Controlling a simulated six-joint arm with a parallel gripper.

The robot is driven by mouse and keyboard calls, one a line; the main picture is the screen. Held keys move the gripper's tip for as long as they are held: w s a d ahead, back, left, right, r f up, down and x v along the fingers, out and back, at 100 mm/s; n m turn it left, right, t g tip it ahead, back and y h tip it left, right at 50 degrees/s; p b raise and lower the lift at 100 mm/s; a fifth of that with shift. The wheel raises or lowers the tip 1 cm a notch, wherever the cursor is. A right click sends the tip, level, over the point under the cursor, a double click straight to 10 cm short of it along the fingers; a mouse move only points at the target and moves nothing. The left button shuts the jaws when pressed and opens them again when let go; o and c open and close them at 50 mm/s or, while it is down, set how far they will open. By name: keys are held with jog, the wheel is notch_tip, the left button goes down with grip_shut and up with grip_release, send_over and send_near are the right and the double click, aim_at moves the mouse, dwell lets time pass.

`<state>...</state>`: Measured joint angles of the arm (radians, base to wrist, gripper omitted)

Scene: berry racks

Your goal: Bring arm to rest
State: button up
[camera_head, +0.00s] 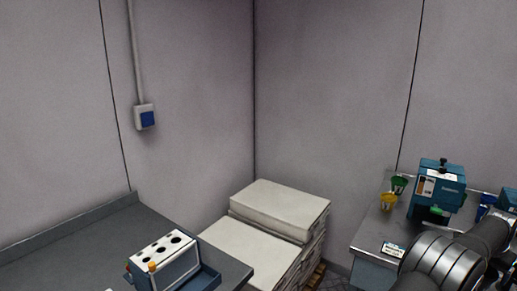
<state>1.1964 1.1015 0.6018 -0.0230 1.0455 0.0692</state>
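Part of my arm (447,262) shows at the lower right as rounded grey metal links. It lies in front of the right-hand bench (369,244) and hides part of it. My gripper is not visible in this view, so I cannot see whether it holds anything.
A blue machine (437,187) stands on the right bench behind my arm, with small yellow (388,201) and green (399,184) cups beside it. White stacked slabs (280,208) fill the corner. A rack with holes (165,262) sits on the left bench (75,250).

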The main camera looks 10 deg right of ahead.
jog(key=shift+a+f, duration=0.15)
jog(key=shift+f, duration=0.75)
jog(key=v, duration=1.2)
jog(key=x, duration=1.2)
jog(key=shift+r, duration=0.1)
jog(key=shift+d+r, duration=0.15)
jog(key=shift+d, duration=0.05)
jog(key=s+a+r, duration=0.2)
jog(key=s+r, duration=0.9)
jog(key=w+a+n+t, duration=0.1)
jog(key=w+a+n, duration=0.1)
jog(key=w+a, duration=0.5)
jog(key=w+a+n+y, duration=0.1)
jog(key=w+a, duration=0.1)
jog(key=w, duration=0.9)
jog(key=w+a+n+t, duration=0.15)
jog(key=w+a, duration=0.35)
jog(key=w, duration=0.5)
jog(key=w+a+n, duration=0.2)
jog(key=w+a, duration=0.7)
jog(key=a, duration=0.3)
jog(key=w+a+n+y, duration=0.1)
jog(key=w+a+n, duration=0.1)
jog(key=w+a, duration=0.8)
jog(key=a, duration=0.2)
jog(key=shift+w+a+f+n, duration=0.25)
jog(key=shift+a+n, duration=0.05)
jog(key=shift+n, duration=0.05)
jog(key=shift+o, duration=0.3)
